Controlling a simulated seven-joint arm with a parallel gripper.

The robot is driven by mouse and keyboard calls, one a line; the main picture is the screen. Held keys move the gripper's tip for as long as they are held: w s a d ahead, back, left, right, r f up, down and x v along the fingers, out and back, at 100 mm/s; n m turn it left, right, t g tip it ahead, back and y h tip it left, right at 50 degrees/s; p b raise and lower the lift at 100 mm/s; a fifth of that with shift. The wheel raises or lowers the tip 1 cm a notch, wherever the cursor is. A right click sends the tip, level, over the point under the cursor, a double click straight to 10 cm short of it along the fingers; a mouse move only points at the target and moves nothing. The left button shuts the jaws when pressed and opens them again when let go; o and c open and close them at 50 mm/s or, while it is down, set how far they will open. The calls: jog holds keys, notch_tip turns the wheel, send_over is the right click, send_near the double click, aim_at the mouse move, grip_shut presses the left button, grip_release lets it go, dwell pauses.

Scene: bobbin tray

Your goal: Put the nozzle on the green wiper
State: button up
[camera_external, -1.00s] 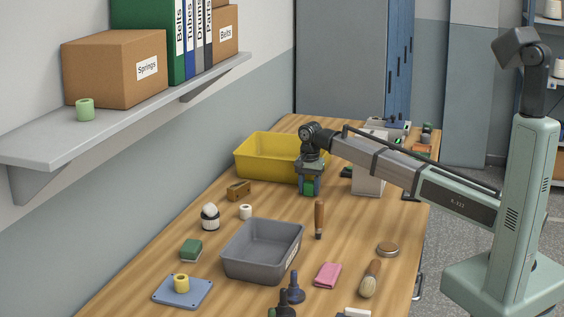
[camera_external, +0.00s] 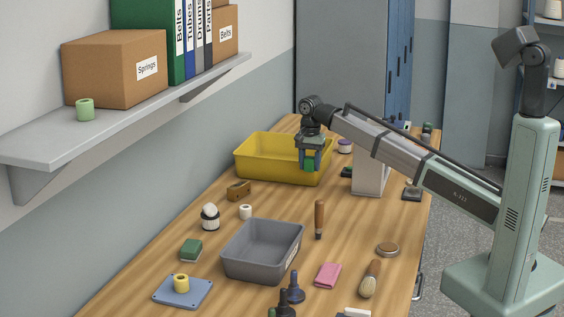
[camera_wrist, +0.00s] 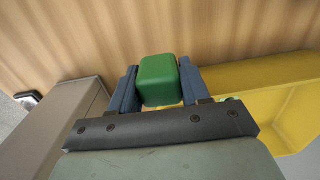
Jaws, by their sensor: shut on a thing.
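My gripper (camera_external: 310,164) is shut on a green block (camera_wrist: 160,80) with rounded edges, held between its two blue fingers. In the external view the block (camera_external: 309,165) hangs in the air at the front right side of the yellow bin. A green pad with a pale underside (camera_external: 191,249) lies on the table left of the grey bin. I cannot tell which green thing is the wiper. A dark blue piece with a narrow top and wide base (camera_external: 296,289) stands in front of the grey bin, and a black one (camera_external: 284,304) stands beside it. Either may be the nozzle.
The yellow bin (camera_external: 262,170) and grey bin (camera_external: 245,267) stand on the wooden table. A pale box (camera_external: 369,179) is right of my gripper. A blue plate (camera_external: 199,297) bears a yellow ring (camera_external: 181,283). A wooden-handled tool (camera_external: 319,218), pink cloth (camera_external: 328,275) and brush (camera_external: 369,282) lie right.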

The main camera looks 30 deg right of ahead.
jog(key=shift+r, duration=0.4)
jog(key=shift+a, duration=0.1)
jog(key=s+a+r+n, duration=0.1)
jog(key=s+a+n, duration=0.1)
jog(key=s+a, duration=0.9)
jog(key=s+a+n, duration=0.2)
jog(key=s+a, duration=0.2)
jog(key=a, duration=1.3)
jog(key=s+a+r+n, duration=0.1)
jog(key=s+a+n, duration=0.1)
jog(key=s+a, duration=0.85)
notch_tip(320, 180, up, 2)
jog(key=m, duration=0.3)
send_over(191, 245)
jog(key=shift+w+f+m, duration=0.1)
jog(key=shift+f+m, duration=0.65)
jog(key=shift+f, duration=1.7)
jog(key=shift+f+m, duration=0.75)
jog(key=shift+f, duration=1.65)
jog(key=shift+f, duration=0.15)
